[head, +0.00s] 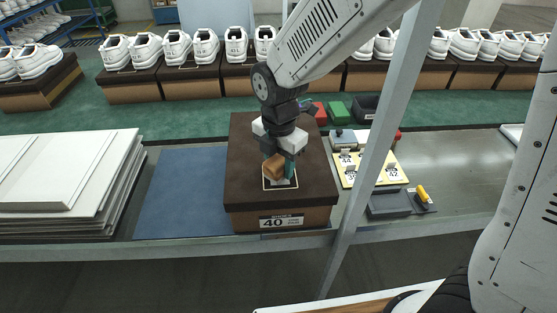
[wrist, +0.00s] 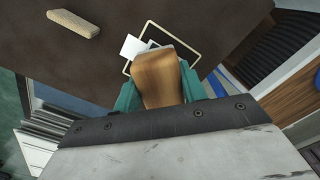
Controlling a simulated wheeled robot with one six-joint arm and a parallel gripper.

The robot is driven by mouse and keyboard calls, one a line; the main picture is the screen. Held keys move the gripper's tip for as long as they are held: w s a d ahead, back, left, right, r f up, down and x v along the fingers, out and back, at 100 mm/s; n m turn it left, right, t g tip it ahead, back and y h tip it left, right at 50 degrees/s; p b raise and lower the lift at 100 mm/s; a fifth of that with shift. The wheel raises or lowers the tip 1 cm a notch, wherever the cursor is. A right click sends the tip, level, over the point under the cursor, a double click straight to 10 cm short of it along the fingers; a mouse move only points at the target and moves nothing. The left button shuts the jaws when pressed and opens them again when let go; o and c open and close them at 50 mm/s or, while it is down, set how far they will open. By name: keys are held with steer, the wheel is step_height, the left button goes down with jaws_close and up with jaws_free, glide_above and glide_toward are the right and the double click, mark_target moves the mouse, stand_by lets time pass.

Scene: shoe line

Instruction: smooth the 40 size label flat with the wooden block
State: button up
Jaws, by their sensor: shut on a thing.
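My gripper (head: 279,168) is shut on the wooden block (head: 273,167), a brown piece between its teal fingers. The block also fills the middle of the wrist view (wrist: 158,78). It is over, or on, a pale-outlined rectangle on the top of the dark brown box (head: 245,145); I cannot tell whether it touches. A plate reading 40 (head: 282,221) is on the box's front face.
A tan bar (wrist: 75,23) lies on the box top in the wrist view. A blue mat (head: 185,190) and stacked white boards (head: 65,170) are left. A yellow card (head: 390,175) and grey tray (head: 390,204) are right. Shoes stand on boxes behind.

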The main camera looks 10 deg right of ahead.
mark_target(281, 189)
steer(key=shift+f, duration=0.45)
steer(key=shift+s, duration=0.1)
steer(key=shift+s+a, duration=0.1)
steer(key=shift+s, duration=1.75)
steer(key=shift+s+f, duration=0.1)
steer(key=shift+f, duration=0.05)
steer(key=shift+w, duration=2.05)
steer(key=shift+r, duration=3.1)
